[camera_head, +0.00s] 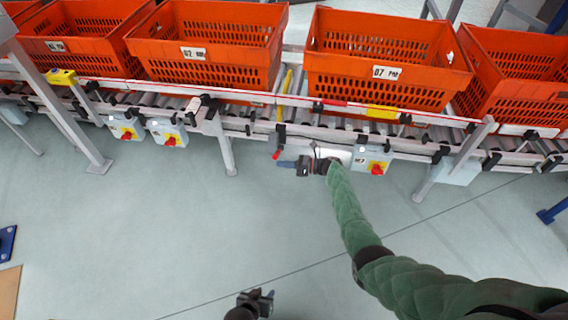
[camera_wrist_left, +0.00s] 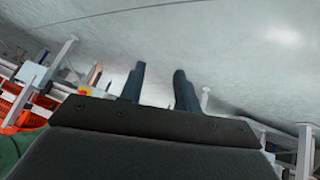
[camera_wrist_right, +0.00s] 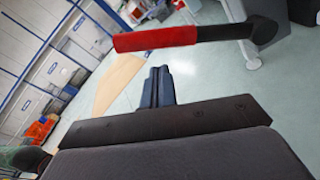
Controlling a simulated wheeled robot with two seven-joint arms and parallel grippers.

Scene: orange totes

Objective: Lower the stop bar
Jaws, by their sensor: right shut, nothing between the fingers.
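A yellow bar (camera_head: 286,82), which looks like the stop bar, stands at the gap between two totes on the conveyor. Below it, at the conveyor's front edge, is a lever with a red handle (camera_head: 277,154); how they join is unclear. In the right wrist view the red handle (camera_wrist_right: 155,38) on its black arm lies across the picture, beyond the fingertips. My right gripper (camera_head: 283,164) is shut and empty, close beside the handle; contact cannot be told. My left gripper (camera_head: 265,299) is low in the head view, away from the conveyor. Its fingers (camera_wrist_left: 157,85) are apart and empty.
Several orange totes (camera_head: 388,58) stand on the roller conveyor (camera_head: 250,117). Grey switch boxes with red knobs hang on its front, one (camera_head: 371,163) right of my right gripper. Conveyor legs (camera_head: 224,148) reach the floor. The floor (camera_head: 150,230) in front is clear.

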